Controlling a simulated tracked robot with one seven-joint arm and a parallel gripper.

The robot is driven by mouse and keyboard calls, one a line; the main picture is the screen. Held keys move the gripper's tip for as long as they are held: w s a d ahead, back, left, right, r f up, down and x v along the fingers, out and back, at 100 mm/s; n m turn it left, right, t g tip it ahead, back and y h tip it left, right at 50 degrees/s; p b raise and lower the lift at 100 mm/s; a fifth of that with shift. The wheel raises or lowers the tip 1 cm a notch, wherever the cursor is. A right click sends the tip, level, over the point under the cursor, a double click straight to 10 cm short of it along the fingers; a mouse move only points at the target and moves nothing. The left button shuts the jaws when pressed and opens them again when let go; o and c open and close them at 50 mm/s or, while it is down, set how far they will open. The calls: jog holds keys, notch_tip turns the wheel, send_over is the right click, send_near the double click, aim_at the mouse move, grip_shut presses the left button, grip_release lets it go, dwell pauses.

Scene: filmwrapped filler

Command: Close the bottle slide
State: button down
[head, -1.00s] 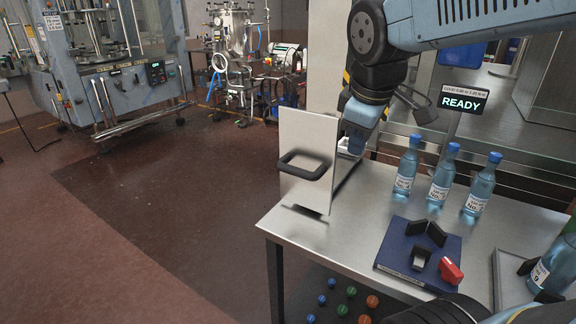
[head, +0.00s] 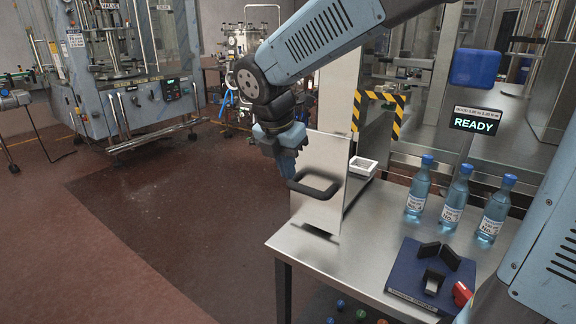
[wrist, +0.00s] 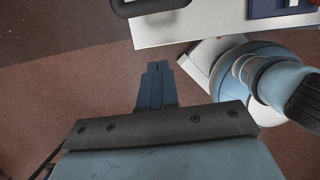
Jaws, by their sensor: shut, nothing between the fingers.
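The slide is an upright grey metal panel (head: 338,150) with a black bar handle (head: 313,186) on its near face, at the left end of the steel table. The handle also shows at the top edge of the wrist view (wrist: 150,6). My gripper (head: 280,176) points down beside the panel's left edge, near the handle. Its blue fingers (wrist: 155,85) are together and empty, with floor beneath them in the wrist view. Any contact with the panel cannot be told. Three blue-capped bottles (head: 453,198) stand upright right of the panel.
A dark blue board (head: 410,275) with black blocks and a red piece lies in front. A READY sign (head: 474,122) stands behind the bottles. Open floor lies left of the table.

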jog(key=w+d+f, duration=0.3)
jog(key=w+f, duration=0.1)
jog(key=f, duration=0.4)
jog(key=shift+w+d, duration=0.35)
jog(key=shift+w, duration=0.05)
